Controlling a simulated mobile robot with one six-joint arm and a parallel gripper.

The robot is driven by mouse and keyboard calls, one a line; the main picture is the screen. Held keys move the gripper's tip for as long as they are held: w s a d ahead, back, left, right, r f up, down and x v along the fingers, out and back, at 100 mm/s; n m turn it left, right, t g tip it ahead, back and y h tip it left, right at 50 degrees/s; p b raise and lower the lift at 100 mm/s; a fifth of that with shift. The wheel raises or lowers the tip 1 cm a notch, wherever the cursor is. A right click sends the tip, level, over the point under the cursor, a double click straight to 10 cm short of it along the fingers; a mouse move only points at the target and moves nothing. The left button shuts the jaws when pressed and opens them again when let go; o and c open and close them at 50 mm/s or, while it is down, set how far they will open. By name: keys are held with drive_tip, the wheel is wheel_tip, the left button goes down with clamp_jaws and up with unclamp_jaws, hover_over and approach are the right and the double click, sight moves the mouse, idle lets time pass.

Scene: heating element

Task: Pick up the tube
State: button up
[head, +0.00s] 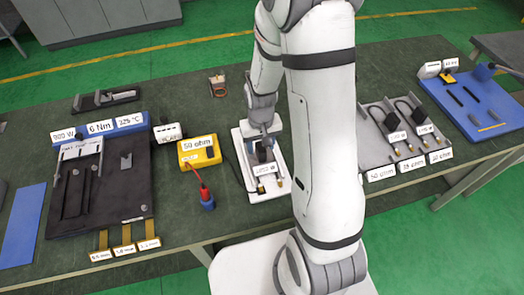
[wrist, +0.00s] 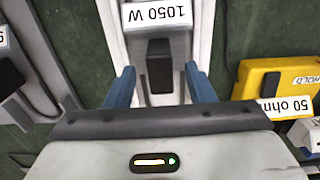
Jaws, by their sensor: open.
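My gripper (head: 263,142) is over the small white tray (head: 272,198) in the middle of the table. In the wrist view my gripper (wrist: 160,86) is open, with one blue finger on each side of a black block (wrist: 159,66). The block lies by a "1050 W" label (wrist: 157,15) on the white tray. I cannot tell whether the fingers touch the block, and nothing is seen gripped. Which thing is the tube is not clear. Thin dark rods (head: 470,93) lie on the blue tray (head: 507,108) at the far right.
A yellow "50 ohm" meter (head: 199,152) with a red and blue probe (head: 205,196) stands left of the white tray. A dark fixture board (head: 120,195) lies farther left. A grey tray (head: 375,145) with cabled parts is on the right, partly behind my arm.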

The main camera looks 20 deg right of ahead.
drive_tip(key=shift+s+f, duration=0.1)
drive_tip(key=shift+f, duration=0.8)
drive_tip(key=shift+c, duration=0.6)
clamp_jaws()
